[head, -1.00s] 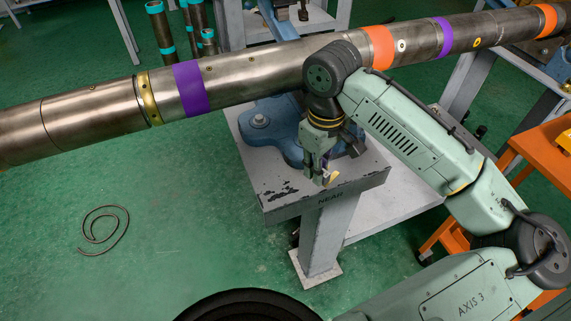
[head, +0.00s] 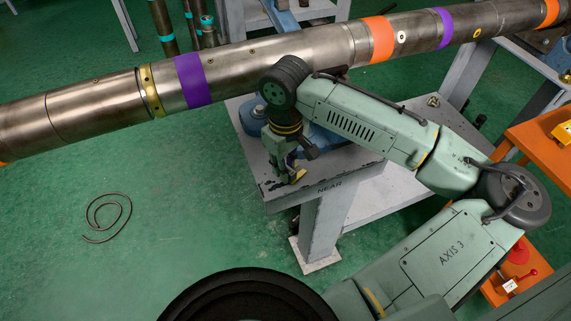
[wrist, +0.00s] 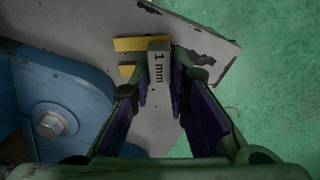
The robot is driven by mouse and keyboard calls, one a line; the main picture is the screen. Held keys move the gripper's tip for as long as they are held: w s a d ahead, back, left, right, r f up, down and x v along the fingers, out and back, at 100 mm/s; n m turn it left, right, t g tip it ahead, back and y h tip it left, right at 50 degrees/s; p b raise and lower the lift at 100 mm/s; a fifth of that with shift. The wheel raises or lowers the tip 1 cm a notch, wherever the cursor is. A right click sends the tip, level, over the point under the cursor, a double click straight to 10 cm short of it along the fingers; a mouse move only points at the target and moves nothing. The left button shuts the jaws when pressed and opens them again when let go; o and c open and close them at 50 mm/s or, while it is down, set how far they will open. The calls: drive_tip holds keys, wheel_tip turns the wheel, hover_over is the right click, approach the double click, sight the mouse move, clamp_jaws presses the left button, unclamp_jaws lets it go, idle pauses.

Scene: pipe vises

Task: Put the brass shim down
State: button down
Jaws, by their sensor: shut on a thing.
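The brass shim (wrist: 140,44) shows in the wrist view as a flat yellow strip beyond a grey block (wrist: 159,62) marked "1 mm". My gripper (wrist: 163,85) is shut on this block, with a purple-padded finger on each side. A second yellow piece (wrist: 127,70) shows left of the block; I cannot tell whether it belongs to the shim. In the head view my gripper (head: 291,178) points down at the front left part of the grey stand top marked "NEAR" (head: 345,172). I cannot tell whether the shim touches the stand top.
A blue vise base with a bolt (wrist: 48,123) is close on the left in the wrist view. A long steel pipe (head: 250,62) with coloured bands crosses above the stand. The stand's edge is near, with green floor (head: 190,215) beyond. An orange cart (head: 535,140) stands right.

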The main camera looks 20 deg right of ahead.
drive_tip(key=shift+f, duration=0.15)
drive_tip(key=c, duration=1.5)
unclamp_jaws()
drive_tip(key=shift+c, duration=0.2)
wheel_tip(320, 180, up, 12)
drive_tip(key=b, duration=0.1)
drive_tip(key=shift+r, duration=0.2)
drive_tip(key=shift+s+f, duration=0.1)
